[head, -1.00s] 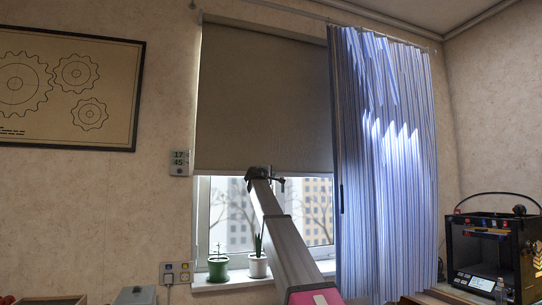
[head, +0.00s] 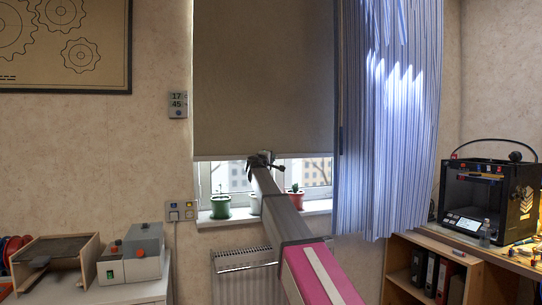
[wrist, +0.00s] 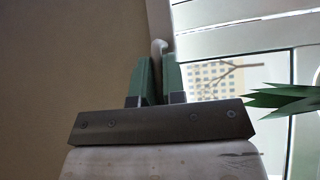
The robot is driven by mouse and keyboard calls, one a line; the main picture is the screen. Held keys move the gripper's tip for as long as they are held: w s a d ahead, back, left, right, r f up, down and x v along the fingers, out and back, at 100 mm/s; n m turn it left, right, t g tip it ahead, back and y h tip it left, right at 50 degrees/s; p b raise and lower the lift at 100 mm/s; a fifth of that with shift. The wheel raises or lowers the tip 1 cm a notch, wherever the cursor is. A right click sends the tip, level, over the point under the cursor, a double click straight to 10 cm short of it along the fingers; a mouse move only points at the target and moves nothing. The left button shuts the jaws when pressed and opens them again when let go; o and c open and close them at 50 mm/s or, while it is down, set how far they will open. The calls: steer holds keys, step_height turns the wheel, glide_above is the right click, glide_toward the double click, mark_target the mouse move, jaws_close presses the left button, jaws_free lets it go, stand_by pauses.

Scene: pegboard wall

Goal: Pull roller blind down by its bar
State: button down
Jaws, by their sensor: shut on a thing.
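The grey-brown roller blind (head: 262,80) hangs over the upper part of the window. Its pale bottom bar (head: 222,157) lies a little above the sill. My gripper (head: 263,158) is at the middle of this bar. In the wrist view my gripper (wrist: 160,82) has its green fingers shut on the pale bar (wrist: 158,25), with the blind (wrist: 65,70) to the left. The exact contact between the fingertips is partly hidden.
Green (head: 220,204) and red (head: 296,198) pots stand on the sill (head: 318,208), with a white pot partly behind my arm. A striped curtain (head: 385,130) hangs right of the blind. A radiator (head: 240,262) is below. A 3D printer (head: 490,200) stands at right.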

steer(key=shift+s+f, duration=0.1)
steer(key=shift+f, duration=0.2)
steer(key=c, duration=1.2)
jaws_free()
steer(key=shift+a, duration=0.1)
steer(key=v, duration=1)
steer(key=shift+s+a, duration=0.15)
steer(key=shift+s, duration=0.15)
